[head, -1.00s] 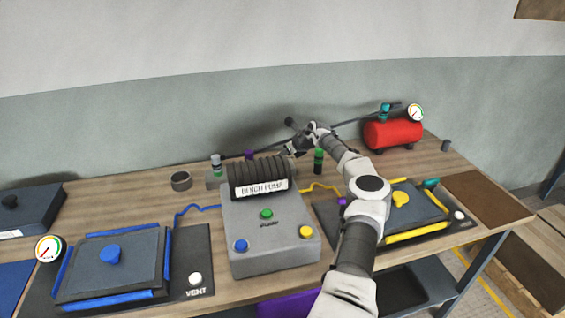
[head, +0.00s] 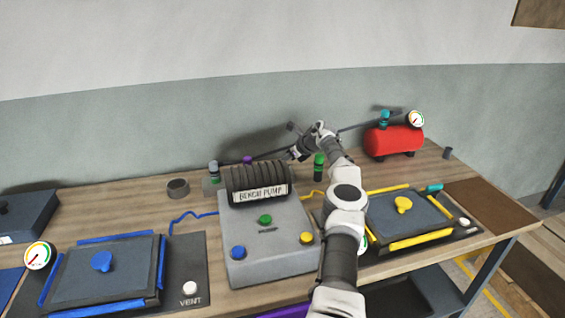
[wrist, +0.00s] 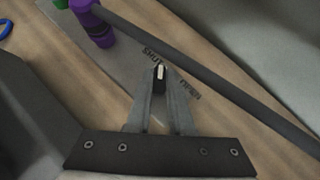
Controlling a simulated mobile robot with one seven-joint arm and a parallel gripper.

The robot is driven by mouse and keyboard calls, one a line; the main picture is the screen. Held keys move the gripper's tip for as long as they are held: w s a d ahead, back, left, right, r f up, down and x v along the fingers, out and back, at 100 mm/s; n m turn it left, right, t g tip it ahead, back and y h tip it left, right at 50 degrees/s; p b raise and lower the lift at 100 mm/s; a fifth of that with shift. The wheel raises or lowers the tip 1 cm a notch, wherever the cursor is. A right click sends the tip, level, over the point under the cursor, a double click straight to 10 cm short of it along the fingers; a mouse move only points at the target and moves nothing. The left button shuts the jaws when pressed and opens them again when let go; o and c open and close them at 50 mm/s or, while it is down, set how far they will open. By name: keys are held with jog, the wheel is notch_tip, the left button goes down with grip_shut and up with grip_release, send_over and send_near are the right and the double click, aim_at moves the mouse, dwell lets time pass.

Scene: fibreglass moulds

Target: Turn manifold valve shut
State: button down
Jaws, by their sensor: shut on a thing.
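In the wrist view my gripper (wrist: 160,80) is closed on a small dark handle (wrist: 160,73) with a white stripe, which I take for the manifold valve's handle. It stands on a grey plate (wrist: 122,62) with dark lettering on both sides, hard to read at this angle. In the head view my gripper (head: 296,153) is behind the bench pump (head: 265,235), near the back wall; its fingertips and the handle cannot be made out there. The manifold (head: 211,187) is mostly hidden behind the pump.
A dark pipe (wrist: 215,80) runs close past my fingers, beside a purple fitting (wrist: 95,25). In the head view a green-capped post (head: 319,167) stands right of my gripper, with a red tank (head: 395,141) farther right. A blue-edged mould (head: 105,272) and yellow-edged mould (head: 405,220) flank the pump.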

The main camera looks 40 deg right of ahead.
jog(key=shift+s+f, duration=0.1)
jog(key=shift+f, duration=0.2)
jog(key=c, duration=0.8)
grip_release()
jog(key=shift+r, duration=0.2)
jog(key=shift+s+d+r, duration=0.15)
jog(key=shift+s+r, duration=0.2)
jog(key=shift+r, duration=0.1)
jog(key=v, duration=1.6)
jog(key=shift+s, duration=0.1)
